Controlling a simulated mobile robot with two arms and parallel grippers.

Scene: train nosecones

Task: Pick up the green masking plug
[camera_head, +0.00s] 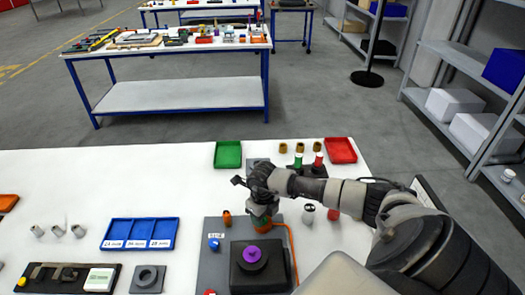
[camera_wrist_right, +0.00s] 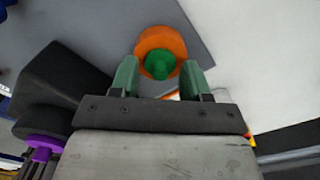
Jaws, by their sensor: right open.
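The green masking plug (camera_wrist_right: 158,66) is seen from above in the right wrist view, sitting in the middle of a round orange piece (camera_wrist_right: 170,42) on a grey plate. My right gripper (camera_wrist_right: 160,80) is open, its two green fingers apart on either side of the plug's near part. The fingers do not visibly touch the plug. In the head view my right gripper (camera_head: 262,211) points down over the orange piece (camera_head: 262,226) and hides the plug there. My left gripper is not in view.
A black block with a purple knob (camera_head: 252,254) stands just in front of the gripper on the grey plate (camera_head: 213,264). Red and green topped pieces (camera_head: 318,160), a green tray (camera_head: 228,155) and a red tray (camera_head: 341,151) lie behind. A blue tray (camera_head: 140,233) is left.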

